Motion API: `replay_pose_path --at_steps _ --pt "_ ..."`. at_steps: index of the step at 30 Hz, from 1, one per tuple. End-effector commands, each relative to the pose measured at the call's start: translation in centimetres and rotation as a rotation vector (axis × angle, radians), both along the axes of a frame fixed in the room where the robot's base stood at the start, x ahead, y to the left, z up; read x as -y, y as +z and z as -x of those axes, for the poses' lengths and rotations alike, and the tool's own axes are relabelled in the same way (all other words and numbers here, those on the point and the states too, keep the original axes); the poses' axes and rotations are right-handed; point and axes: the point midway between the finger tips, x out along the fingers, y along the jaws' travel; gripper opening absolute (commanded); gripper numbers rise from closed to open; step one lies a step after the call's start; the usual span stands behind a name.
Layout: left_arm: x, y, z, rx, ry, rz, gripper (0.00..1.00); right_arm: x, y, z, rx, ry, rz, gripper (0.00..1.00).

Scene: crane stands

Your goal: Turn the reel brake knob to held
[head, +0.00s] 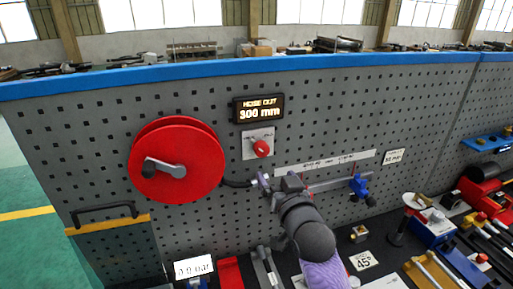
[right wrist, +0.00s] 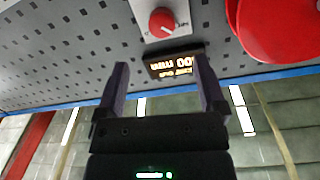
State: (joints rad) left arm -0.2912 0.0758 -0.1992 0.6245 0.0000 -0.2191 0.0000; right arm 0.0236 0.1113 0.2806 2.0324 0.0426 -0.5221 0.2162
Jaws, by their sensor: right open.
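The red brake knob (head: 261,148) sits on a pale plate (head: 249,137) on the grey pegboard, right of the red hose reel (head: 204,160) and below the display (head: 259,108) reading "HOSE OUT 300 mm". The plate's lettering is too small to read, and I cannot tell the knob's setting. My right gripper (head: 276,178) is just below the knob, apart from it. In the upside-down right wrist view its open, empty fingers (right wrist: 163,65) point towards the board, with the knob (right wrist: 162,22) beyond their tips. My left gripper is not in view.
A dark hose runs from the reel towards my right gripper. A pale rail (head: 325,162) and a blue clamp-like part (head: 359,186) are to the right. Tools and blocks crowd the bench at lower right. The board around the plate is mostly bare.

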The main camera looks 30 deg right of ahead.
Motion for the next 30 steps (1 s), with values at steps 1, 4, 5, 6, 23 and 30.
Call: replay_pose_path --at_steps 1,4,5,6,23,30 --pt "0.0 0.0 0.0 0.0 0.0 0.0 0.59 0.2 0.3 -0.3 0.013 -0.004 -0.001 0.89" --pt "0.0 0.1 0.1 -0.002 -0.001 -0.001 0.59 0.7 0.4 -1.7 0.021 -0.005 -0.002 0.89" --pt "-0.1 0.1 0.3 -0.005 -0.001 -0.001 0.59 0.9 0.5 -2.4 0.021 -0.005 -0.002 0.89" --pt "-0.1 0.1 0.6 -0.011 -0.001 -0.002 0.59 1.1 0.4 -3.4 0.019 -0.005 -0.002 0.89" --pt "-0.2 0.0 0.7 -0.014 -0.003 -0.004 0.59 2.8 0.2 -9.7 0.014 -0.003 -0.001 0.89" --pt "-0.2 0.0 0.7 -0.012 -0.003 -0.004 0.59 2.8 0.2 -9.6 0.014 -0.003 -0.001 0.58"
